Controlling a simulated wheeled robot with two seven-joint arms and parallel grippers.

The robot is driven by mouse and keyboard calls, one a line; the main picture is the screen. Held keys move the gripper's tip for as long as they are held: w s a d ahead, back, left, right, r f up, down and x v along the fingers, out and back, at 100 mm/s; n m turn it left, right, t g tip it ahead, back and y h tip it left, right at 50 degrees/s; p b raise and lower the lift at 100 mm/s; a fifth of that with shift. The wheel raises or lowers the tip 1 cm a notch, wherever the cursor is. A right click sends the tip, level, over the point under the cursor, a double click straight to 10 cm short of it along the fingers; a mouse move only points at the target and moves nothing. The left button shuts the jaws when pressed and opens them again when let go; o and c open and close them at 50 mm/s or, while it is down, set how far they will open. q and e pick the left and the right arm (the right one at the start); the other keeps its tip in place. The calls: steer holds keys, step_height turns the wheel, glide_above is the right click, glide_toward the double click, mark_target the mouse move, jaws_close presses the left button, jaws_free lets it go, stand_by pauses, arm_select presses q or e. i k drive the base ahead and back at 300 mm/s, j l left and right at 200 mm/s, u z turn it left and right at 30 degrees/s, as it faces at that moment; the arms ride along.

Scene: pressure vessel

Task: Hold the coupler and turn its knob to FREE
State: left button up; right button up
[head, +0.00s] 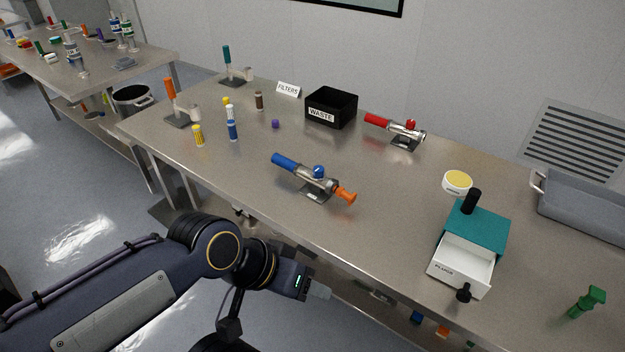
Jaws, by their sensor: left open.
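A coupler-like metal fitting (315,186) with a blue handle, a round blue knob (319,171) and an orange end piece (346,196) sits on a small dark stand at the middle of the table. A similar fitting (402,131) with a red handle and red knob (411,124) stands farther back. No FREE marking is readable, and I cannot tell which fitting is the coupler. My left gripper (320,291) is open, off the table's front edge, below and apart from the blue fitting. My right gripper is not seen.
The steel table (385,230) has clear room around the blue fitting. A black WASTE box (332,108) stands behind it. A teal box with an open white drawer (468,245) is at right, beside a yellow-topped round item (457,182). Small bottles (232,125) stand at left.

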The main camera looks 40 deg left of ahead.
mark_target(318, 171)
steer(key=j, duration=0.6)
steer(key=i+j, duration=0.15)
steer(key=j, duration=1.1)
steer(key=i+j, duration=0.15)
steer(key=j, duration=0.5)
